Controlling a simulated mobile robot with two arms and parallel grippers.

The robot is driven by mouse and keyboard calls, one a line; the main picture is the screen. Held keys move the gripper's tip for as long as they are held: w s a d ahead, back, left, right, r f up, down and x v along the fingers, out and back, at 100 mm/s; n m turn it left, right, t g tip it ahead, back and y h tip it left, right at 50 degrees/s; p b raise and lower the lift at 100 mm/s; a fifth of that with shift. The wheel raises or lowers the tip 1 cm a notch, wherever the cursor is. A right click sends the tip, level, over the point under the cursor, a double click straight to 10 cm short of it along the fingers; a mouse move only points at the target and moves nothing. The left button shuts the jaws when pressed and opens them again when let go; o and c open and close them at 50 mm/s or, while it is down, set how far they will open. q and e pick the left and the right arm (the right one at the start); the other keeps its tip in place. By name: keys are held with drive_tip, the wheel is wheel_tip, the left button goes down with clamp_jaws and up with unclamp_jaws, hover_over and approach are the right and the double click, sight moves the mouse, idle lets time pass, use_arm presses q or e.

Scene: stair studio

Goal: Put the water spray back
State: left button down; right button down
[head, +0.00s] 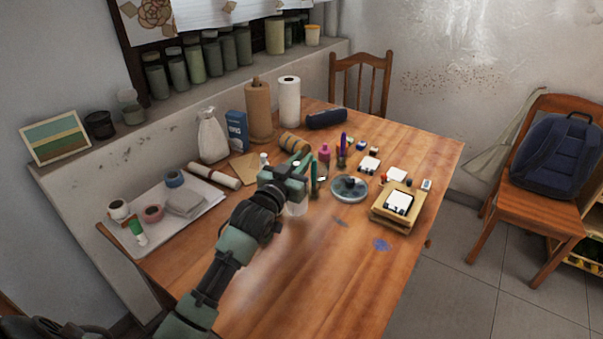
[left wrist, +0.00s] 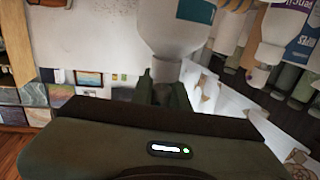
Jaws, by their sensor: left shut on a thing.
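My left gripper (head: 287,178) is over the middle of the table and is shut on the water spray. The pale, translucent body of the water spray (head: 297,208) shows just below the gripper in the head view; the gripper hides its upper part. In the left wrist view the water spray (left wrist: 172,32) appears as a whitish bottle narrowing to a neck between the fingers (left wrist: 165,88). I cannot tell whether its base touches the table. My right gripper is not in view.
The wooden table (head: 290,270) is clear at the front. A round blue-grey dish (head: 349,188), a wooden block with a white top (head: 398,205) and small bottles and pens stand close to the gripper's right. A white board (head: 180,212) with tape rolls lies left. Paper rolls (head: 289,100) stand behind.

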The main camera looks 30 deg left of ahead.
use_arm(q)
drive_tip(key=shift+f, duration=1.85)
drive_tip(key=c, duration=1.4)
unclamp_jaws()
drive_tip(key=shift+f, duration=0.15)
drive_tip(key=shift+r, duration=0.2)
drive_tip(key=s, duration=1.2)
drive_tip(key=shift+d+b, duration=0.1)
drive_tip(key=shift+b, duration=0.2)
